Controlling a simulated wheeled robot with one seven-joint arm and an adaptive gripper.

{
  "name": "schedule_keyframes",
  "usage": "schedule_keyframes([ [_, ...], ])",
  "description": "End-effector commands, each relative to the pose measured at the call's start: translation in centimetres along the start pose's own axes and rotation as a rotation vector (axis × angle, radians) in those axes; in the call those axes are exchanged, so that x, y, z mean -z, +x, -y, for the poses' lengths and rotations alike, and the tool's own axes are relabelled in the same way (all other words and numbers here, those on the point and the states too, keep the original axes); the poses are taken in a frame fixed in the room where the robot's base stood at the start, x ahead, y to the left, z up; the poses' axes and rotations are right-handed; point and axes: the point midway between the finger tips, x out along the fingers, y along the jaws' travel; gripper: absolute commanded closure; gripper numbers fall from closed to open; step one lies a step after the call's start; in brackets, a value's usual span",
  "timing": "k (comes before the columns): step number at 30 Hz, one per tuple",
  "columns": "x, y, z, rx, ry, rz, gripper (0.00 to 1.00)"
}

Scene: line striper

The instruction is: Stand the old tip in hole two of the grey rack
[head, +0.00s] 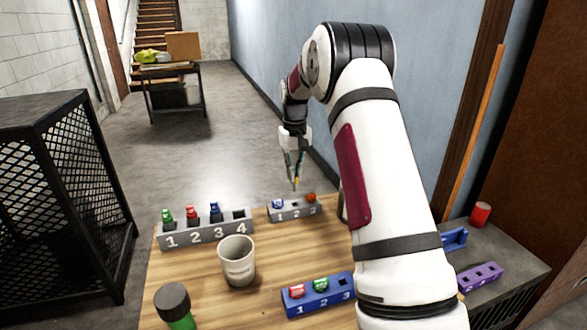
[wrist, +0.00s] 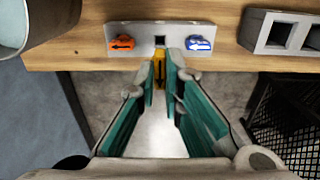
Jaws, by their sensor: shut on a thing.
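My gripper (wrist: 162,68) is shut on a yellow tip (wrist: 160,77) with a black arrow on it. In the wrist view the tip points toward the small grey rack (wrist: 128,29). The rack's square middle hole (wrist: 160,41) is empty and lies just beyond the fingertips. An orange tip (wrist: 122,43) and a blue-and-white tip (wrist: 198,44) sit in the holes on either side. In the head view my gripper (head: 295,186) hangs pointing down, just above and behind the small grey rack (head: 293,213). Whether the held tip touches the rack is unclear.
A longer grey rack (head: 205,235), numbered one to four, holds green, red and blue pieces; hole four is empty. A white cup (head: 237,262) stands in front. A blue rack (head: 318,297) and a green bottle with a dark cap (head: 174,304) are nearer.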

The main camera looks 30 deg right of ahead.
Motion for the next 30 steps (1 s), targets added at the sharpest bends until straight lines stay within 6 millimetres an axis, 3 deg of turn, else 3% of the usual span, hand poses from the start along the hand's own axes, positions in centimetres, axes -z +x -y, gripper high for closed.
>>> schedule_keyframes([
  [15,0.0,3.9,0.0,0.0,0.001,0.001,1.0],
  [30,0.0,4.3,0.0,0.0,0.0,0.001,1.0],
])
